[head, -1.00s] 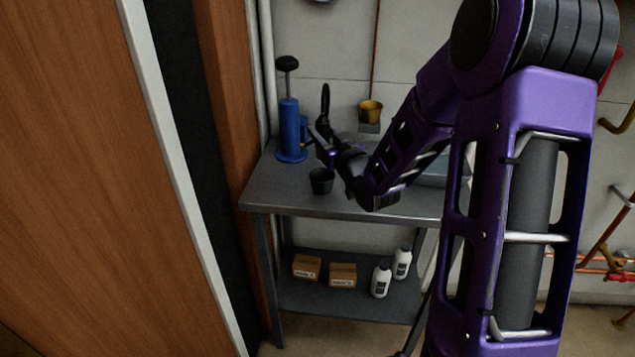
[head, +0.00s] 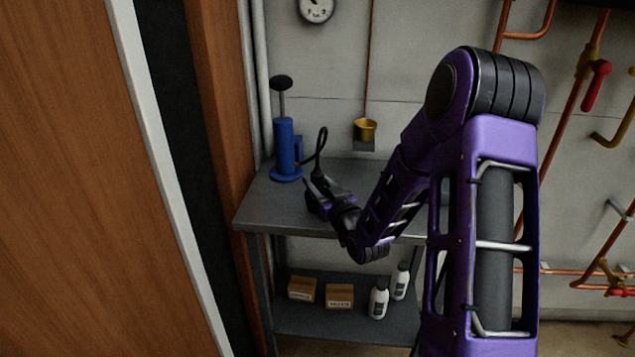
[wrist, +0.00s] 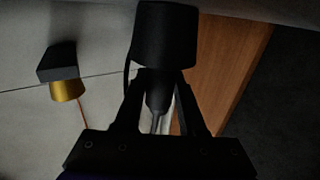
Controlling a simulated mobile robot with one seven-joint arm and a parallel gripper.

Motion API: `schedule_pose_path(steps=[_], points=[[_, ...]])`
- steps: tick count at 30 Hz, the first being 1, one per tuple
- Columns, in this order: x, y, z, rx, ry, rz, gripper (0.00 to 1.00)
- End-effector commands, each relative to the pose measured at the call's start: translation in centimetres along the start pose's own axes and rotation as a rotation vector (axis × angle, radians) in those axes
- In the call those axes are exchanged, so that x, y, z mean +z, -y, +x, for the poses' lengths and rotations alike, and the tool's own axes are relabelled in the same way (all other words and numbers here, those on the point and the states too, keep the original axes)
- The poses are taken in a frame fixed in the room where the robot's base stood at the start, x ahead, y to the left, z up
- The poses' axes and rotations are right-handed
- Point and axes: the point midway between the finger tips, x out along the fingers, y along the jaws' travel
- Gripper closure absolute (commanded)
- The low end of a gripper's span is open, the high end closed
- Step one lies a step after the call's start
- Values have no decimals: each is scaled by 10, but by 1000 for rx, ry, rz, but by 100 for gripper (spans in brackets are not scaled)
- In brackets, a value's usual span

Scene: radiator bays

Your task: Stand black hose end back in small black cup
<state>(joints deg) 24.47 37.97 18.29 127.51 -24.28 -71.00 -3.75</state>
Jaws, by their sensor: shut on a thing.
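My gripper (head: 318,190) is low over the bench, shut on the black hose end (wrist: 157,95). The fingers (wrist: 160,78) close around it in the wrist view. The hose (head: 321,140) loops up from the blue pump (head: 285,150) and down to my gripper. The small black cup (wrist: 165,38) shows in the wrist view, which is upside down, with its mouth toward the fingertips. The hose end lines up with the mouth; I cannot tell whether it is inside. My gripper hides the cup in the head view.
The metal bench (head: 265,205) has a lower shelf with boxes (head: 339,296) and white bottles (head: 378,300). A yellow cup (head: 365,129) sits on a wall bracket behind. A wooden panel (head: 165,180) stands close on the left. Copper pipes run along the right wall.

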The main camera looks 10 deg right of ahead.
Motion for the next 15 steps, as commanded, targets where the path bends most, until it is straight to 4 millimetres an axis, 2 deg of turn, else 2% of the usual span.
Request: schedule_pose_path(steps=[4, 5, 9, 15], points=[[4, 0, 0, -1, 0, 0, 100], [4, 0, 0, 0, 0, -1, 55], [4, 0, 0, 0, 0, 0, 30], [4, 0, 0, 0, 0, 0, 30]])
